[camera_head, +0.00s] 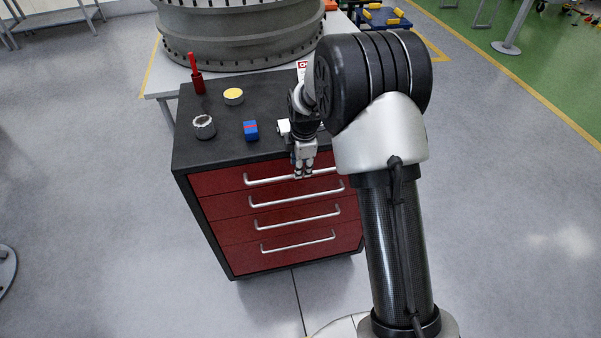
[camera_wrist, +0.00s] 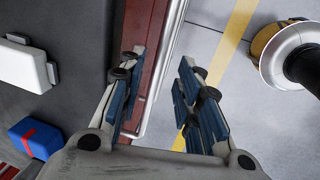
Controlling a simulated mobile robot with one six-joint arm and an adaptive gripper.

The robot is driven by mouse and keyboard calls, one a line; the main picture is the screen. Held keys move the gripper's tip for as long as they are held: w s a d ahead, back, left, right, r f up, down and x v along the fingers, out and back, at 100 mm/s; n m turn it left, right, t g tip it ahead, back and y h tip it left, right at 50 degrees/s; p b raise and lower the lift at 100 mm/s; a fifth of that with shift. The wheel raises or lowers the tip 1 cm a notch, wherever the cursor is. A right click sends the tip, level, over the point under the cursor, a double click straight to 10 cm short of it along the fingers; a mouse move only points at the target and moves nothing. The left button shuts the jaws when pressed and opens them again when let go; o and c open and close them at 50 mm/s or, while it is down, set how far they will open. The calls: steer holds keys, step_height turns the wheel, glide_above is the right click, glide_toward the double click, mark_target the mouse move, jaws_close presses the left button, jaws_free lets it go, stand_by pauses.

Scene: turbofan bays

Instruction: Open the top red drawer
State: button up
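The red drawer cabinet has a black top (camera_head: 185,148) and several red drawers with silver bar handles. The top red drawer (camera_head: 217,182) looks shut, and its handle (camera_head: 262,181) runs across its front. My gripper (camera_head: 303,175) points down at the right part of this handle. In the wrist view my gripper (camera_wrist: 160,75) is open, with one finger on each side of the handle (camera_wrist: 167,62) in the picture. The left finger overlaps the red drawer front (camera_wrist: 149,45); the right finger is over the floor. Contact with the bar cannot be told.
On the cabinet top are a red tool (camera_head: 196,80), a yellow-topped disc (camera_head: 233,96), a dark roll (camera_head: 204,127), a blue-and-red block (camera_head: 250,131) and a white item (camera_head: 284,127) near my gripper. A large grey ring (camera_head: 240,35) stands behind. Floor before the drawers is clear.

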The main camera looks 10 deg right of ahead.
steer(key=shift+w+f+b, duration=0.15)
steer(key=shift+w+f, duration=0.05)
steer(key=shift+f, duration=0.7)
steer(key=shift+w+f+b, duration=0.15)
steer(key=shift+f, duration=0.7)
steer(key=shift+c, duration=0.5)
jaws_close()
